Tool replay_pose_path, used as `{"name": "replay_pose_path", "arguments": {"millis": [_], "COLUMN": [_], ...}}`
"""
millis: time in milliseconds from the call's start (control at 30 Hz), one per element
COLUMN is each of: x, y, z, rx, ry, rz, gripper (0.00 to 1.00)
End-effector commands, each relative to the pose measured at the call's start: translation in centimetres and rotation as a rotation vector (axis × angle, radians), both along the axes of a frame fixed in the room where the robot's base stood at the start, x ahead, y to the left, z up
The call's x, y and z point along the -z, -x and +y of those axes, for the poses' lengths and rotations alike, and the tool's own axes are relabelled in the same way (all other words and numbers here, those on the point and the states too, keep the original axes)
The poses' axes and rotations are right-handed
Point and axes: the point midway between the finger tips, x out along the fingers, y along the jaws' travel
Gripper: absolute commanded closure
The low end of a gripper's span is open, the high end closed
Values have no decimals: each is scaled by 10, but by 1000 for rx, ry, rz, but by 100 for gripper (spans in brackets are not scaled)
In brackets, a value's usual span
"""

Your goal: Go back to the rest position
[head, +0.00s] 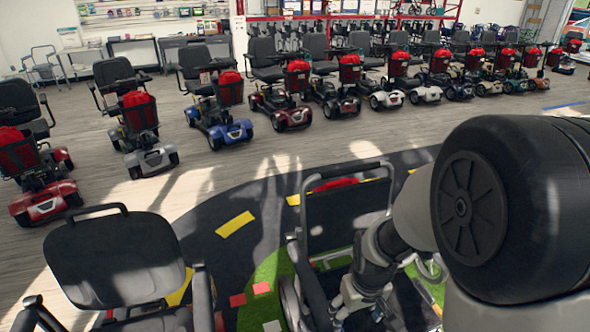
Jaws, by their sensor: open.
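My arm comes in from the right, with a large black joint cap close to the camera. My gripper (352,312) hangs low in the middle of the head view, pointing down in front of a wheelchair-like frame. It is open, and I see nothing held in it. Its fingertips are small and partly lost against the dark parts behind. The frame's dark backrest (345,214) stands just behind my gripper; I cannot tell whether they touch.
A black scooter seat (115,258) is close at the lower left. A red and black scooter (42,175) stands at the far left. Several scooters with red baskets line the back, including a blue one (225,118). Wooden floor (245,165) lies clear before them.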

Motion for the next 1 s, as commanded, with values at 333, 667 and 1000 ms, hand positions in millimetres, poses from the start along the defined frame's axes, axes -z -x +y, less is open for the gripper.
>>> {"name": "replay_pose_path", "arguments": {"millis": [333, 667, 1000], "x": [-140, -201, -208], "y": [57, 134, 154], "z": [0, -1, -1], "rx": [115, 208, 231], "ry": [-21, -49, -58], "rz": [-161, -278, -300], "gripper": [31, 31, 31]}}
